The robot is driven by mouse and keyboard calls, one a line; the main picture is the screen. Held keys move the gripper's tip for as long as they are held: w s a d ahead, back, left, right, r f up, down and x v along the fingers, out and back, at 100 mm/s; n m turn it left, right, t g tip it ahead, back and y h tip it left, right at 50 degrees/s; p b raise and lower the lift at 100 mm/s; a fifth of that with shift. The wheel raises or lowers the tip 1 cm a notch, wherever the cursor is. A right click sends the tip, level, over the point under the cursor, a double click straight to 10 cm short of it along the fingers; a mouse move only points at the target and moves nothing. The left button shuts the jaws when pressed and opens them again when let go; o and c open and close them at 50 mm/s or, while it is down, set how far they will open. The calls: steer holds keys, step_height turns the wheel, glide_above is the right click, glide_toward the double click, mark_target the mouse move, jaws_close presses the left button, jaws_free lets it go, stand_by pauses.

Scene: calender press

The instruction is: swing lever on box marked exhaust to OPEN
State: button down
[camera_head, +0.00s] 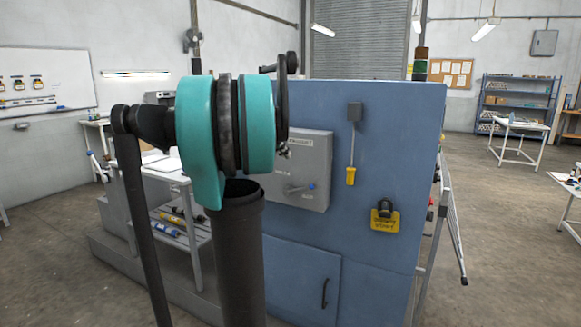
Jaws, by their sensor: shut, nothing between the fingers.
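A grey box (318,165) is fixed to the blue machine's face, just right of my arm. A small label (301,142) sits near its top, too small to read surely. A lever with a blue knob (312,186) is on its lower part, its handle reaching right and slightly up from the pivot. More faint lettering shows at the box's left, partly covered by my arm. My arm's teal joint and dark links stand in front and hide the box's left edge. I cannot make out my gripper; small metallic parts beside the teal joint are too unclear to tell.
The blue machine cabinet (370,240) also carries a hanging yellow-handled tool (351,175) and a black-and-yellow tagged device (385,216). A workbench (165,175) stands left of my arm. A rail frame (455,235) stands at the cabinet's right. Open floor lies further right.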

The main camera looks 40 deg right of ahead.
glide_above(299, 189)
steer(key=f, duration=0.7)
steer(key=shift+w+f, duration=0.3)
steer(key=shift+w, duration=0.05)
steer(key=shift+s+a+f, duration=0.1)
steer(key=shift+s+f, duration=0.15)
steer(key=shift+f, duration=0.25)
steer(key=shift+s+f, duration=0.2)
steer(key=shift+f, duration=0.25)
steer(key=shift+s+f, duration=0.25)
steer(key=shift+f, duration=0.4)
steer(key=shift+s+f+t, duration=0.3)
steer(key=shift+s+t, duration=0.1)
steer(key=shift+s+d+f+y, duration=0.2)
steer(key=shift+d+f+y, duration=0.1)
steer(key=shift+f, duration=0.15)
steer(key=shift+a, duration=0.1)
steer(key=shift+r, duration=0.1)
